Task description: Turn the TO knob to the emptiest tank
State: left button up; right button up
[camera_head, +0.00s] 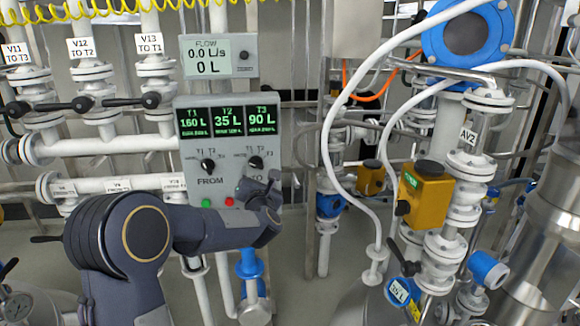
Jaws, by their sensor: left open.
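The grey control box (183,130) hangs on the pipework left of centre. Its screen (228,121) reads T1 160 L, T2 35 L and T3 90 L. The black TO knob (256,162) is at the box's lower right, with the black FROM knob (208,166) to its left. The TO knob's pointer direction is too small to tell. My left gripper (262,187) is open, just below the TO knob and in front of the box's lower right corner. No contact with the knob can be made out. My right gripper is not in view.
A flow meter (218,56) above the box reads 0.0 L/s and 0 L. A green button (206,202) and a red button (229,201) sit under the FROM knob. Valves V11 to V13 (88,104) are at left. White hoses and a yellow actuator (426,196) stand at right.

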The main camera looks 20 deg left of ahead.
aim_at(256, 166)
pick_arm(q)
jog(key=p+x, duration=0.2)
jog(key=x, duration=0.5)
jog(key=shift+w+a, duration=0.25)
jog(key=shift+a, duration=0.05)
jog(key=shift+c, duration=0.5)
jog(key=c, duration=0.9)
